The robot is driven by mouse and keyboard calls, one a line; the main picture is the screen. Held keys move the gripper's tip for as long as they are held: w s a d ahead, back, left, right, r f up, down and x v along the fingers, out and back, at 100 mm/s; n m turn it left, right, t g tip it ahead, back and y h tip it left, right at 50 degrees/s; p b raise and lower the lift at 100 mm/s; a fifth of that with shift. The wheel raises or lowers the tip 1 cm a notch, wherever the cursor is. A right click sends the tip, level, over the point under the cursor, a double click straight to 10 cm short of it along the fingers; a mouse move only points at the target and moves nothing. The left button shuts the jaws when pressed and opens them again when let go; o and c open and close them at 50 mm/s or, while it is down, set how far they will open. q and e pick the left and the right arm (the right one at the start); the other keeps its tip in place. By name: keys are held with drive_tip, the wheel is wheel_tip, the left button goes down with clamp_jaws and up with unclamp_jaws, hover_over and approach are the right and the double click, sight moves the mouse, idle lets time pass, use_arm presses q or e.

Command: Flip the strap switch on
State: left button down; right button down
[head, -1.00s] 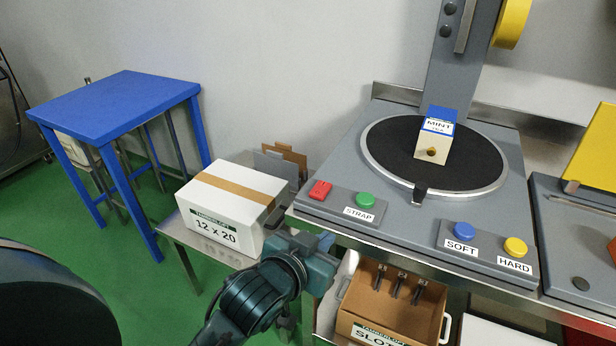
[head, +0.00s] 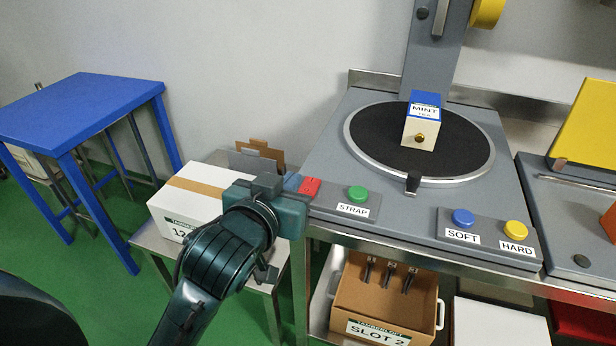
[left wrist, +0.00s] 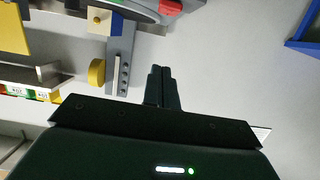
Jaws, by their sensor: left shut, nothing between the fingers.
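The strap panel (head: 330,205) on the grey machine's front left corner carries a red rocker switch (head: 310,186), a green button (head: 357,194) and a STRAP label (head: 353,210). My left gripper (head: 293,182) is just left of the red switch in the head view, its body covering part of the white carton. In the left wrist view its two fingers (left wrist: 158,72) are together with nothing between them. The red switch (left wrist: 170,7) is at the top edge there, with a visible gap from the fingertips. Contact cannot be told from the head view. My right gripper is not in view.
A MINT box (head: 421,120) stands on the black round turntable (head: 377,150). Blue SOFT (head: 463,217) and yellow HARD (head: 515,230) buttons are at the front right. A white carton (head: 180,207) sits left of the machine. A SLOT 2 box (head: 375,310) is below.

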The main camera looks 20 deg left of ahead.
use_arm(q)
hover_over(308, 187)
wheel_tip(308, 187, down, 2)
drive_tip(key=shift+s+f, duration=0.1)
drive_tip(key=shift+s, duration=0.05)
drive_tip(key=f, duration=0.2)
drive_tip(key=shift+w+f, duration=0.25)
drive_tip(key=shift+f, duration=0.9)
